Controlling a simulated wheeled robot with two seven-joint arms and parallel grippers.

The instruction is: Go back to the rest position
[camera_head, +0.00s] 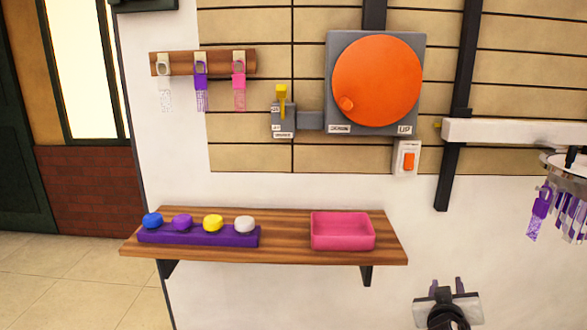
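My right gripper (447,286) shows at the bottom right, in front of the white wall. Its two dark fingers point up and stand apart, with nothing between them. It is below and to the right of the wooden shelf (290,257) and touches nothing that I can see. My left gripper is not in view.
The shelf holds a purple rack (200,237) with several coloured knobs and a pink tray (343,235). Above are a large orange dial (377,80), a yellow lever (282,100), an orange switch (408,161) and hanging tags (201,85).

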